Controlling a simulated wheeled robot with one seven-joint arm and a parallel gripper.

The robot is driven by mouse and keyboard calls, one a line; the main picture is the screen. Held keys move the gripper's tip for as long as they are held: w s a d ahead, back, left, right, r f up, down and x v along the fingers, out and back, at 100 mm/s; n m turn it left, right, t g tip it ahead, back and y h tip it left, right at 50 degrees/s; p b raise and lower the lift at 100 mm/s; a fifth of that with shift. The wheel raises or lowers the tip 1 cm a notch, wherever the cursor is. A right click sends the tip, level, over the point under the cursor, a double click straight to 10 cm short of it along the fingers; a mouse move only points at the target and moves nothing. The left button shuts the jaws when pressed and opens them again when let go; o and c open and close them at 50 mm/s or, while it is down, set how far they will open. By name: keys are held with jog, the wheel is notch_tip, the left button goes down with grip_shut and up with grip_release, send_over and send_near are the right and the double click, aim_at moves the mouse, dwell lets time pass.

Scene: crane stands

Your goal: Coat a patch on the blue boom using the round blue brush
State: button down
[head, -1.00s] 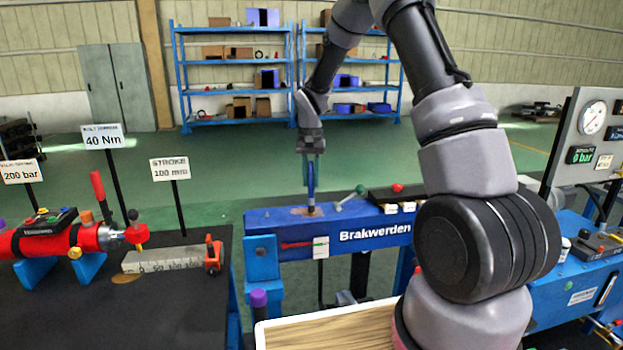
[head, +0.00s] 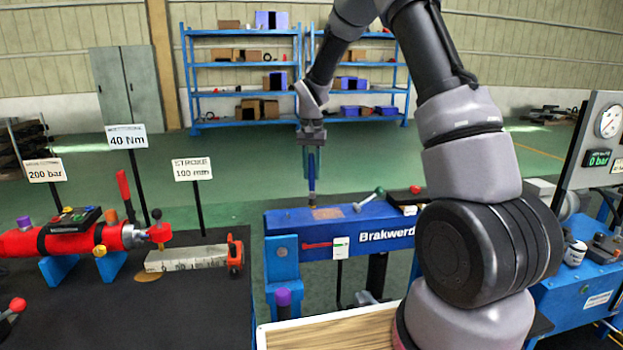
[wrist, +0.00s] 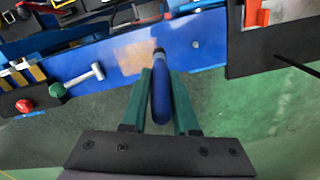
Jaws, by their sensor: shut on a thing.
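The blue boom (head: 355,238), lettered "Brakwerden", lies across the middle of the head view. A brownish patch (head: 326,213) marks its top face near the left end; it also shows in the wrist view (wrist: 136,48). My gripper (head: 311,150) is shut on the round blue brush (head: 311,172), which hangs upright with its tip down. In the wrist view the blue brush (wrist: 161,95) sits between the green fingers, its dark tip by the patch's edge. In the head view the tip is left of the patch, at or just above the boom; contact cannot be told.
A black table (head: 130,300) with a red cylinder (head: 75,240) is at left. A wooden-bottomed tray (head: 330,330) lies in front. A gauge panel stands at right.

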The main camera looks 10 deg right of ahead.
aim_at(312, 155)
jog(key=shift+d+r, duration=0.1)
jog(key=shift+r, duration=2.3)
